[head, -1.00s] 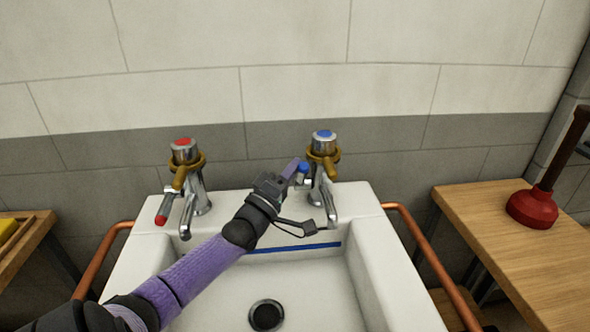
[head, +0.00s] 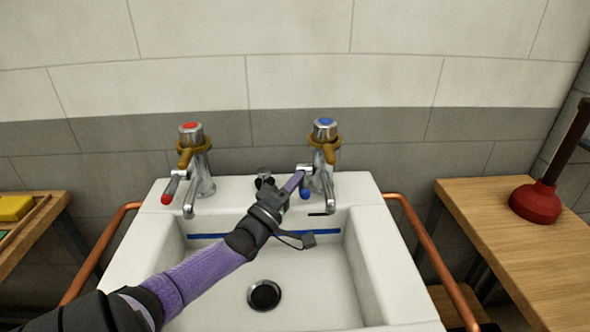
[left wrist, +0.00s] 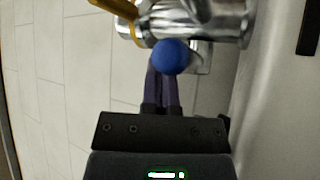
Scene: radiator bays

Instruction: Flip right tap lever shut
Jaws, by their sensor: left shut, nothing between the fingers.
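The right tap (head: 325,155) is chrome with a blue cap and a brass collar at the back right of the white sink (head: 375,250). Its lever's blue ball tip (head: 306,193) hangs low, left of the spout. My left gripper (head: 296,181) is shut and empty, its purple fingertips right beside the lever. In the left wrist view the blue ball (left wrist: 170,57) sits at the ends of the closed fingers (left wrist: 161,75); I cannot tell whether they touch. The left tap (head: 192,150) has a red cap, and its red-tipped lever (head: 168,194) hangs down. My right gripper is out of view.
Copper rails (head: 435,260) flank the sink. A wooden bench (head: 500,225) with a red plunger (head: 536,202) stands at right. Another wooden surface (head: 30,235) with a yellow item (head: 14,208) is at left. The tiled wall is close behind the taps.

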